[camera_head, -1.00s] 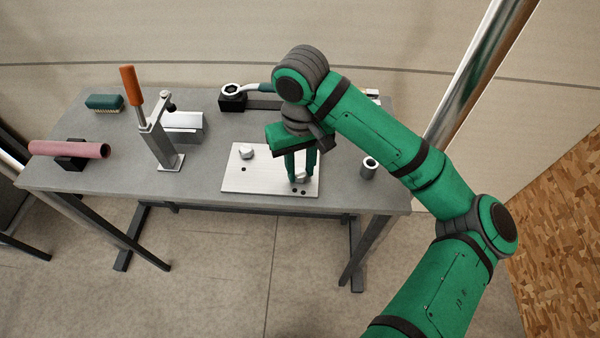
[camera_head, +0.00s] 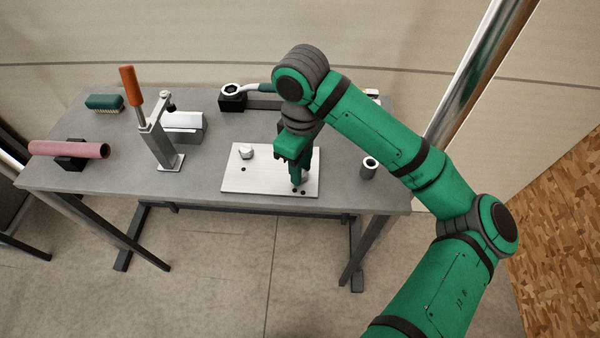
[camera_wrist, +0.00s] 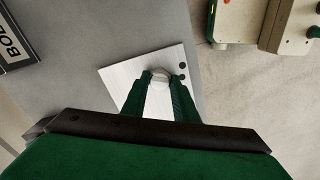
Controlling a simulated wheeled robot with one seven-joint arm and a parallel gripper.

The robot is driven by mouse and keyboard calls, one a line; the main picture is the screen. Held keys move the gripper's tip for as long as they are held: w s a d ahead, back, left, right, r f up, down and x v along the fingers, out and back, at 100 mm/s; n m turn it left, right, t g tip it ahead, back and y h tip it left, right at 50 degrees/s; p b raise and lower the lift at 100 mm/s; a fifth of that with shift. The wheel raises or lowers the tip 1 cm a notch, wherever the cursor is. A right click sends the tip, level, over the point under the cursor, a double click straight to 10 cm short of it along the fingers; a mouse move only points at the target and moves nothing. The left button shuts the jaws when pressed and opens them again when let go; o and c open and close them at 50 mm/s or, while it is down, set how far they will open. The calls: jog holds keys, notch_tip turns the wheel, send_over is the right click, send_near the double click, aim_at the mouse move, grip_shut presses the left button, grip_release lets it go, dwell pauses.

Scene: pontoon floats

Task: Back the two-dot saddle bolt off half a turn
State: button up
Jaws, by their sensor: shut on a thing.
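A pale metal plate (camera_head: 240,180) lies on the grey bench. It bears two bolts and has dark dots. The one-dot bolt (camera_head: 246,152) stands at the plate's left with a single dot below it. The two-dot saddle bolt (camera_wrist: 160,75) shows in the wrist view between my fingertips, with two dark dots (camera_wrist: 182,71) beside it. In the head view my fingers hide most of this bolt. My gripper (camera_head: 298,184) points down over the plate's right part and is shut on the bolt's head. It also shows in the wrist view (camera_wrist: 160,84).
A toggle clamp (camera_head: 160,140) with an orange handle stands left of the plate. A pink roll (camera_head: 70,149), a green brush (camera_head: 104,102) and a ring-ended wrench (camera_head: 232,90) lie around it. A small metal socket (camera_head: 369,167) stands right of the plate.

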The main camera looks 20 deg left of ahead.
jog(key=n, duration=0.5)
jog(key=shift+s+a, duration=0.1)
jog(key=shift+a, duration=0.1)
jog(key=n, duration=0.6)
jog(key=shift+n, duration=0.5)
jog(key=n, duration=0.6)
jog(key=shift+d, duration=0.1)
jog(key=o, duration=0.8)
jog(key=shift+n, duration=0.3)
jog(key=shift+o, duration=0.3)
jog(key=shift+r, duration=0.15)
